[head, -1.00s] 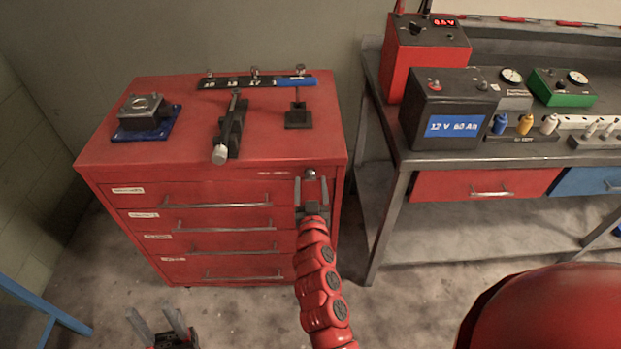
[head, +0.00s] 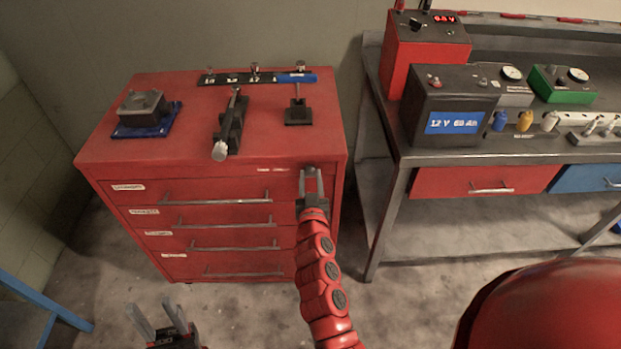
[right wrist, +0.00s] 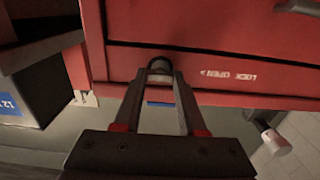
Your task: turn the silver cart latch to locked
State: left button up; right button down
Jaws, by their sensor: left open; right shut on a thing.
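The silver latch (right wrist: 159,66) is a small rounded metal piece at the top right of the red cart's (head: 215,165) front, beside a "LOCK OPEN" label (right wrist: 228,76). My right gripper (head: 312,173) is shut on the latch, one finger on each side; the right wrist view shows the fingertips (right wrist: 160,76) around it. The fingers hide much of the latch, and I cannot tell which way it is turned. My left gripper (head: 157,312) is open and empty, low in front of the cart at the left.
On the cart top are a blue-based block (head: 146,115), a black clamp-like fixture (head: 230,128), a small stand (head: 298,115) and a rail with knobs (head: 240,78). A workbench (head: 400,165) with a black battery (head: 450,105) stands close at the right. The floor before the cart is clear.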

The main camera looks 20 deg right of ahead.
jog(key=shift+n, duration=0.3)
jog(key=n+b, duration=0.3)
jog(key=n, duration=0.5)
jog(key=shift+a, duration=0.2)
jog(key=n, duration=0.5)
jog(key=shift+n, duration=0.3)
jog(key=shift+f+n, duration=0.2)
jog(key=shift+n, duration=1.6)
jog(key=shift+c, duration=2.4)
grip_release()
